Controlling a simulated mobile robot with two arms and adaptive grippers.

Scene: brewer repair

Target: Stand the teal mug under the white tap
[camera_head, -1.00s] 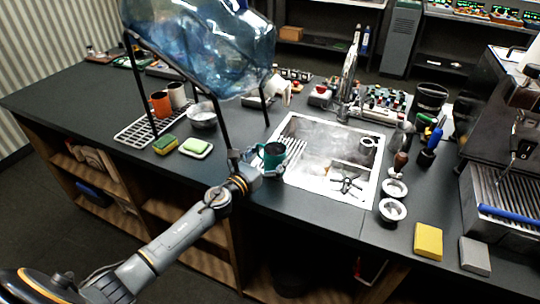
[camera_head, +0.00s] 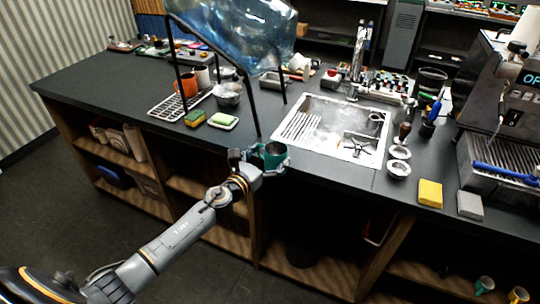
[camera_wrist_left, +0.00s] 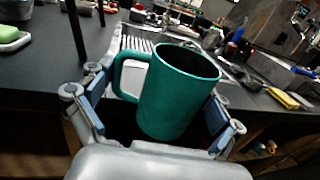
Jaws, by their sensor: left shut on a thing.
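The teal mug (camera_head: 275,160) is in my left gripper (camera_head: 266,158), at the counter's front edge, left of the sink. In the left wrist view the mug (camera_wrist_left: 178,95) stands nearly upright, slightly tilted, between the blue finger pads, its handle to the left. Its open top shows a dark inside. A white tap (camera_head: 300,64) appears at the lower right end of the big blue bottle (camera_head: 235,30), farther back over the counter. The mug is apart from it, nearer to me. My right gripper is not in view.
Dark stand legs (camera_head: 252,105) rise between the mug and the drying rack (camera_head: 168,108). The sink (camera_head: 335,130) lies right of the mug. A sponge (camera_head: 195,118) and a soap dish (camera_head: 222,121) sit to the left. Another teal mug (camera_head: 484,284) is low at right.

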